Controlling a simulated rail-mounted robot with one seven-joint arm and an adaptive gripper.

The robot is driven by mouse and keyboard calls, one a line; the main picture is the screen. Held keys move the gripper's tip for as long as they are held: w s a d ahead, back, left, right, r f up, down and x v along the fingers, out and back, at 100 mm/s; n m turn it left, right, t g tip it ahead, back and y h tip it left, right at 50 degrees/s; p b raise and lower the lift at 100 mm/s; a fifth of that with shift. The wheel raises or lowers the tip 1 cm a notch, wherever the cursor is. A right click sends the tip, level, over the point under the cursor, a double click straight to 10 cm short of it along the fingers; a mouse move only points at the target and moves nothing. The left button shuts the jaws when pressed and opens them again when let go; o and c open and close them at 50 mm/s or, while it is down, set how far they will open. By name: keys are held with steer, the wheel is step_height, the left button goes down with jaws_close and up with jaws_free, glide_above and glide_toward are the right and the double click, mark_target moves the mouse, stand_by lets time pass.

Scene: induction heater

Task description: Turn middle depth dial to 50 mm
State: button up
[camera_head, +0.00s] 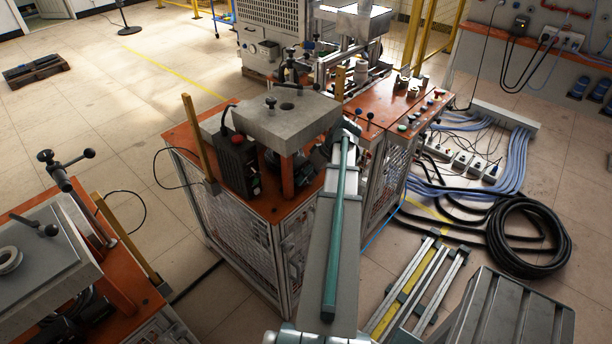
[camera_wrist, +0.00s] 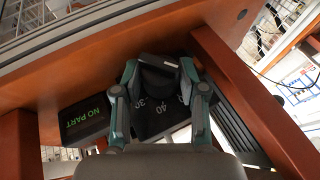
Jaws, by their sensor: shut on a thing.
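The dark depth dial (camera_wrist: 157,80) is in the upper middle of the wrist view. My gripper (camera_wrist: 159,70) has one finger on each side of the dial and is shut on it. A black scale face (camera_wrist: 160,118) shows below the dial, with the light numbers 30 and 40 readable between my fingers. Other numbers are hidden, and I cannot tell exactly which mark the dial points to. In the head view my arm reaches to the middle machine (camera_head: 290,112), and the dial and fingertips are hidden there.
A black display (camera_wrist: 84,117) with green "NO PART" text sits left of my fingers. Orange posts (camera_wrist: 245,100) and an orange plate close in around the gripper. Another machine (camera_head: 50,250) stands at left. Coiled black hose (camera_head: 528,235) lies on the floor at right.

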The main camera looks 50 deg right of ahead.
steer(key=shift+d+f+m+t+y+p, duration=0.15)
steer(key=shift+m+t+y+p, duration=0.15)
steer(key=shift+y, duration=1.2)
steer(key=o, duration=1.1)
